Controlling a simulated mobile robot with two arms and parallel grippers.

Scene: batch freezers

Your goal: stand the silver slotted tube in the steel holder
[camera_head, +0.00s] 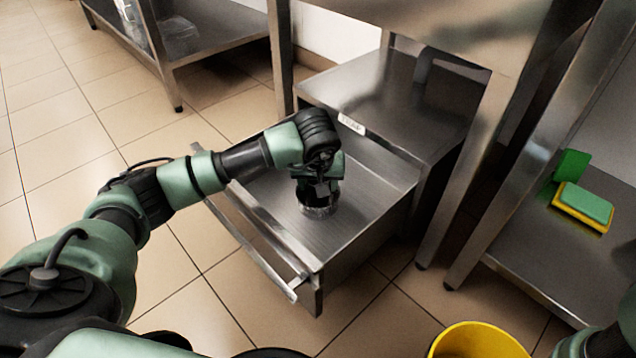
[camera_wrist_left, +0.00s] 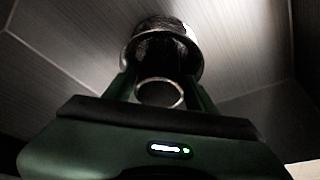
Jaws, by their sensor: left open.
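The steel holder (camera_head: 318,210) is a short round metal cup on the floor of the open drawer; its wide rim also shows in the left wrist view (camera_wrist_left: 187,35). In the wrist view a narrower tube with a bright ring-shaped end (camera_wrist_left: 160,93) lies between my left fingers, with its darker body reaching into the holder's mouth. It appears to be the silver slotted tube; I cannot make out its slots. My left gripper (camera_head: 320,190) points down over the holder, its fingers open on both sides of the tube. It hides the tube in the head view. My right gripper is out of view.
The steel drawer (camera_head: 385,170) is pulled out of a cabinet, with a white label (camera_head: 351,124) at its back edge. A shelf at right holds a green and yellow sponge (camera_head: 583,206). A yellow bucket (camera_head: 480,340) stands at the front. The drawer floor around the holder is clear.

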